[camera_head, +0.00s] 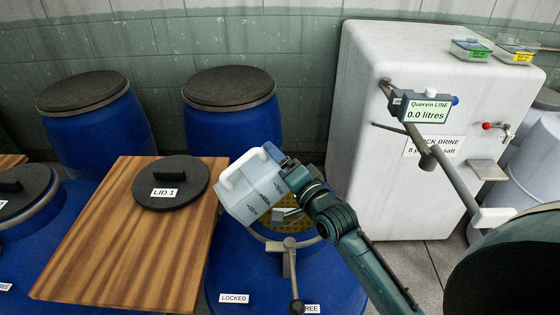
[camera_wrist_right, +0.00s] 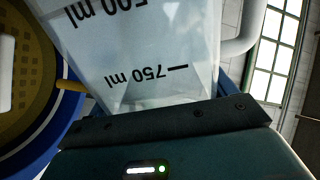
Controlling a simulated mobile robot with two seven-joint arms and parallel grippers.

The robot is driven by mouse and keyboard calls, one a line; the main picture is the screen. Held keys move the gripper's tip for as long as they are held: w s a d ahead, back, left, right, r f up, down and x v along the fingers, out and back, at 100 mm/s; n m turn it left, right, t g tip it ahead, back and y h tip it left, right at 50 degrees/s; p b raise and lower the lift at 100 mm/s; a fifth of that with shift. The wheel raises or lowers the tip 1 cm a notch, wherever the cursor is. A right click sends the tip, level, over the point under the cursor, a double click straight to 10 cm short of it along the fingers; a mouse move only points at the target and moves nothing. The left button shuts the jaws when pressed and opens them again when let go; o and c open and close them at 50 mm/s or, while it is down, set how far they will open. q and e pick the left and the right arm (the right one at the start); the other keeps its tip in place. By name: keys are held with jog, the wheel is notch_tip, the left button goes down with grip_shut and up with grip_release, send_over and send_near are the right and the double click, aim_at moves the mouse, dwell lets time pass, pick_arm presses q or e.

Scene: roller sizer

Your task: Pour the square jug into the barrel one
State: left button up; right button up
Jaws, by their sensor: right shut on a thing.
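The square jug (camera_head: 252,190) is whitish and translucent, with a white handle and dark volume marks. It is tilted over the open blue barrel (camera_head: 228,272) at the front centre. My right gripper (camera_head: 283,172) is shut on the jug. In the right wrist view the jug (camera_wrist_right: 150,50) fills the middle, with its 500 ml and 750 ml marks upside down. The barrel has a yellow perforated insert (camera_head: 292,222), partly hidden by the jug and arm. I cannot tell whether liquid is flowing. My left gripper is not in view.
A lid labelled LID 1 (camera_head: 170,185) lies on a wooden board (camera_head: 110,245) left of the barrel. A metal lever (camera_head: 291,270) stands at the barrel front, by LOCKED and FREE labels. A white tank (camera_head: 360,110) with a 0.0 litres display (camera_head: 429,110) stands behind right. Closed blue barrels (camera_head: 236,125) stand behind.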

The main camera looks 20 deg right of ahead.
jog(key=shift+d+f+m+b, duration=0.25)
jog(key=shift+f+m+b, duration=0.05)
jog(key=shift+f+m, duration=0.4)
jog(key=shift+d+f+m+b, duration=0.2)
jog(key=shift+f+m+b, duration=0.1)
jog(key=shift+f+m, duration=0.25)
jog(key=shift+d+f+m+b, duration=0.15)
jog(key=shift+f+m+b, duration=0.1)
jog(key=shift+f+m, duration=0.3)
jog(key=shift+w+d+f+m+b, duration=0.1)
jog(key=shift+d+f+m+b, duration=0.15)
jog(key=shift+f, duration=0.35)
jog(key=shift+d+m, duration=0.1)
jog(key=shift+m, duration=0.35)
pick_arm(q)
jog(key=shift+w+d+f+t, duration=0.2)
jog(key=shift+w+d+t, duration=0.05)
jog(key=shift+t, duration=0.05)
pick_arm(e)
jog(key=shift+w+d+f+m, duration=0.1)
jog(key=shift+d+f+m, duration=0.25)
jog(key=shift+m, duration=0.6)
jog(key=shift+d+f+m, duration=0.15)
jog(key=shift+d+m, duration=0.25)
jog(key=shift+m, duration=0.55)
